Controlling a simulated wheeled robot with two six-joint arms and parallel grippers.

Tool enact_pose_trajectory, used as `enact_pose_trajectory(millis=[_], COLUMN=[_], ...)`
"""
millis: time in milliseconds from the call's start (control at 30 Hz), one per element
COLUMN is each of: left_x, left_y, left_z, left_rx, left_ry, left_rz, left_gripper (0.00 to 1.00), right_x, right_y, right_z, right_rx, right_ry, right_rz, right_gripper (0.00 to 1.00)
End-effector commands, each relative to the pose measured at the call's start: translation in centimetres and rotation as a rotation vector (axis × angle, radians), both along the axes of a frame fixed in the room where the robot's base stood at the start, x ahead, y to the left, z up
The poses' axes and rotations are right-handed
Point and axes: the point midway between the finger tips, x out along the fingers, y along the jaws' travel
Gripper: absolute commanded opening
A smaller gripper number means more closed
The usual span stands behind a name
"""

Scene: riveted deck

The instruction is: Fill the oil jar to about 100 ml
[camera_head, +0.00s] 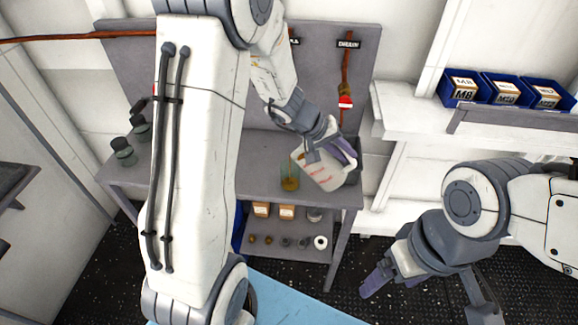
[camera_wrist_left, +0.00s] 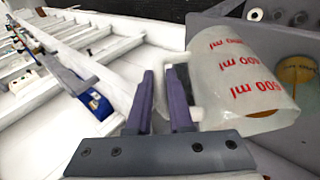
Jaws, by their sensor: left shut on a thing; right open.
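The oil jar (camera_head: 289,173) is a clear glass on the grey bench, with amber oil low inside. It is partly visible at the right edge of the wrist view (camera_wrist_left: 297,72). A translucent measuring jug with red ml marks (camera_head: 319,171) is tilted left, its mouth beside and above the jar. In the wrist view the jug (camera_wrist_left: 225,75) shows a little amber at its lower edge. My left gripper (camera_head: 341,153) is shut on the jug's handle; its purple fingers (camera_wrist_left: 163,95) show there. My right gripper (camera_head: 382,280) is open and empty, low at the right. I cannot make out a pouring stream.
Dark-capped containers (camera_head: 123,150) stand at the bench's left end. A dark grey bin (camera_head: 354,172) is behind the jug. A shelf below (camera_head: 265,246) holds small boxes and rolls. Blue bins (camera_head: 462,88) sit on the right wall shelf. A blue surface (camera_head: 290,300) lies in front.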

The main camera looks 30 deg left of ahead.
Motion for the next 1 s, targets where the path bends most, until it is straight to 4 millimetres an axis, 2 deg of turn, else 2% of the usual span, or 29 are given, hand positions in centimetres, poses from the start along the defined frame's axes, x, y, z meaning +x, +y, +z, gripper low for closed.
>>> enact_pose_trajectory(millis=[1000], left_x=[0.14], left_y=[0.06], left_z=[-0.15], left_rx=[-0.048], left_ry=[-0.007], left_rz=[-0.004], left_gripper=[0.00], right_x=[0.00], right_y=[0.00], right_z=[-0.32], right_rx=[0.000], right_ry=[0.000], right_rz=[0.000], right_gripper=[0.84])
